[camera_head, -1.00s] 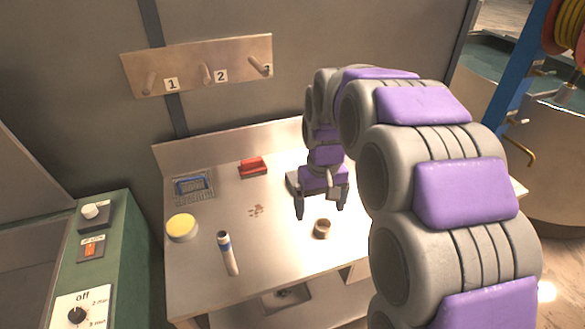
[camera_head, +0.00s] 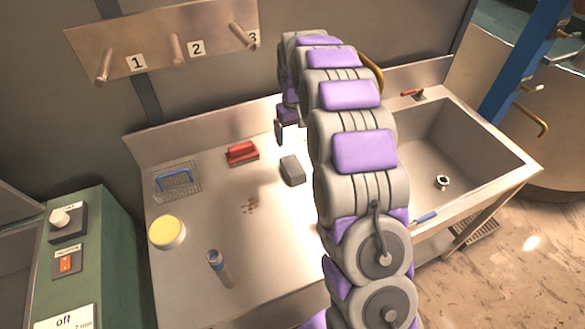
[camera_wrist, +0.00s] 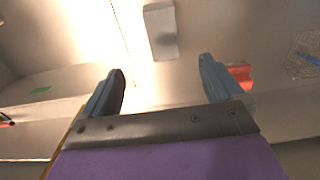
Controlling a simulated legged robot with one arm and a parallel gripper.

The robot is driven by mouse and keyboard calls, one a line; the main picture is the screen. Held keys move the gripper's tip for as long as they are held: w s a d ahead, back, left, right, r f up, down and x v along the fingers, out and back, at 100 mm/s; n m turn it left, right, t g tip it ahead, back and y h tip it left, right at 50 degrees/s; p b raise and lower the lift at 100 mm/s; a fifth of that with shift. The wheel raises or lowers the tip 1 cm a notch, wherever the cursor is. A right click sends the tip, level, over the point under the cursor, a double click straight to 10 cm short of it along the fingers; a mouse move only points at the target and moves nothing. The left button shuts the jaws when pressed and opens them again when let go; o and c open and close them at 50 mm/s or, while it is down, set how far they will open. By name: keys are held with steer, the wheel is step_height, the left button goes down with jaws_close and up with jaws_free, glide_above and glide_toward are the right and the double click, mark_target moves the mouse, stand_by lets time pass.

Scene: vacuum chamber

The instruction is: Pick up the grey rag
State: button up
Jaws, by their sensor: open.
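A small grey block-shaped thing (camera_head: 292,170), probably the grey rag, lies on the metal worktop (camera_head: 225,180), right of the red object. No other grey cloth shows. In the wrist view the grey thing (camera_wrist: 162,30) lies at the top middle, beyond and between the fingertips, apart from them. My gripper (camera_wrist: 162,78) is open and empty, its two blue-grey fingers spread. In the head view my gripper (camera_head: 279,131) shows only in part, near the back wall behind the grey thing; my arm hides the rest.
A sink basin (camera_head: 440,150) is at right. Numbered wall pegs (camera_head: 177,50) are above.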

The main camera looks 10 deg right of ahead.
mark_target(293, 165)
step_height(293, 165, down, 10)
steer(key=shift+w+f+b, duration=0.1)
steer(key=shift+b, duration=0.9)
steer(key=f, duration=0.1)
steer(key=f+b, duration=0.1)
steer(key=f, duration=0.3)
steer(key=shift+a+b, duration=0.25)
steer(key=shift+b, duration=0.15)
steer(key=c, duration=1)
steer(key=shift+c, duration=0.3)
step_height(293, 165, up, 10)
steer(key=shift+r+p, duration=0.1)
steer(key=shift+p, duration=1.15)
